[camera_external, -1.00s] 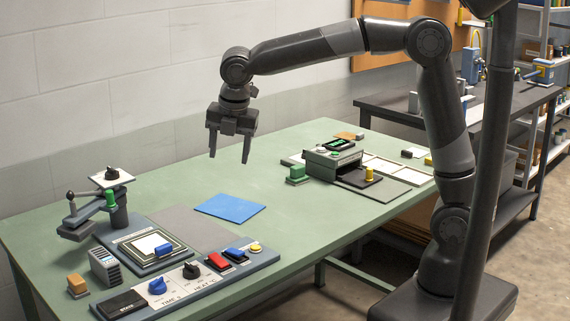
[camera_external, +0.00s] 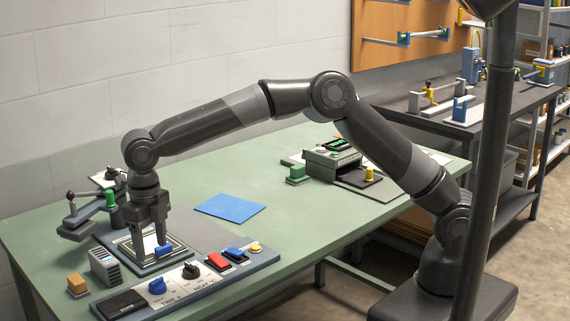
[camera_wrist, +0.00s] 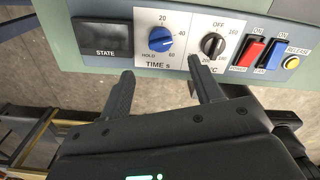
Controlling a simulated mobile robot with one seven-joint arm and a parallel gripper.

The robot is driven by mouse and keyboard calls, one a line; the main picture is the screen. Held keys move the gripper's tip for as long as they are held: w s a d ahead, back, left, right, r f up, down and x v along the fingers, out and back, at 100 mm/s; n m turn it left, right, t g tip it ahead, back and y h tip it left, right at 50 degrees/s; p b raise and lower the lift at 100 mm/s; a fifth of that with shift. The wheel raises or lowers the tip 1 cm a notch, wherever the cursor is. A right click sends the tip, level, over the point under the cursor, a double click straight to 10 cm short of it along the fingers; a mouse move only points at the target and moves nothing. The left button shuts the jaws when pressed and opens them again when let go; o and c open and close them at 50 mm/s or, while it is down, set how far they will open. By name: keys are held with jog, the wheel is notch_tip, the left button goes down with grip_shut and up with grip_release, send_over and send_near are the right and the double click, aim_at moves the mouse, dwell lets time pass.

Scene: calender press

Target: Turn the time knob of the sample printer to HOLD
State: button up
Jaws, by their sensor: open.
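The blue time knob (camera_wrist: 161,39) sits on a white plate marked TIME s in the wrist view, with 20 above it, 40 and 60 to its right and HOLD at lower left. Its pale pointer mark seems to face right, roughly toward 40. The same time knob (camera_external: 157,286) is near the front edge of the control panel in the external view. My gripper (camera_external: 151,250) is open and points down above the press plate, behind the panel. In the wrist view, my gripper's fingers (camera_wrist: 161,70) stand apart just below the knob, not around it.
A black knob (camera_wrist: 212,45) marked with OFF and temperatures is right of the time knob. Red switch (camera_wrist: 248,52), blue switch (camera_wrist: 276,53) and yellow release button (camera_wrist: 291,62) follow. A dark STATE display (camera_wrist: 104,38) is left. A post with a lever (camera_external: 112,200) stands behind my gripper.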

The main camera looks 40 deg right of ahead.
aim_at(156, 280)
notch_tip(156, 280, down, 9)
jog(key=shift+f, duration=0.15)
jog(key=shift+c, duration=0.2)
jog(key=c, duration=1)
jog(key=shift+o, duration=0.2)
